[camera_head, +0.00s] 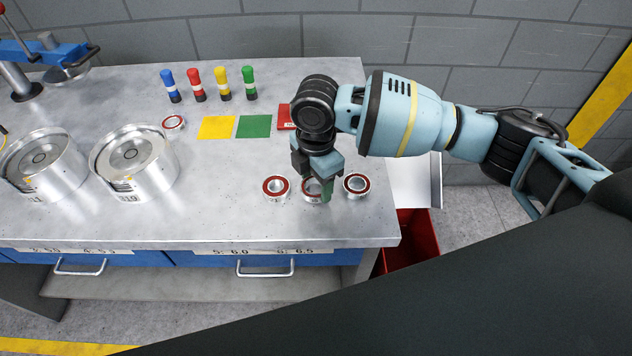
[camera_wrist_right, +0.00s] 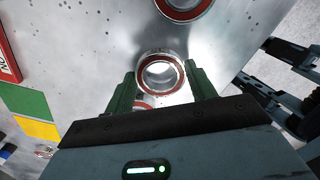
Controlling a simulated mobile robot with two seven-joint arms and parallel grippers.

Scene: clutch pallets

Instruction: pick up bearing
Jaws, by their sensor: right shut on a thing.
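Three silver bearings with red rings stand in a row near the front right of the table: a left one (camera_head: 276,188), a middle one (camera_head: 309,188) and a right one (camera_head: 356,185). My right gripper (camera_head: 318,193) points down at the middle bearing and partly hides it. In the right wrist view the middle bearing (camera_wrist_right: 160,57) sits between the green fingers of the right gripper (camera_wrist_right: 160,76), which is shut on it. The right bearing (camera_wrist_right: 182,6) shows at the top edge, and the left one is mostly hidden below. My left gripper is not in view.
Another bearing (camera_head: 173,123) lies farther back. Two metal drums (camera_head: 134,165) (camera_head: 42,168) stand at left. Yellow (camera_head: 216,127), green (camera_head: 254,126) and red (camera_head: 286,117) cards and several coloured pegs (camera_head: 222,84) are behind. A red bin (camera_head: 412,238) stands beside the table (camera_head: 200,220).

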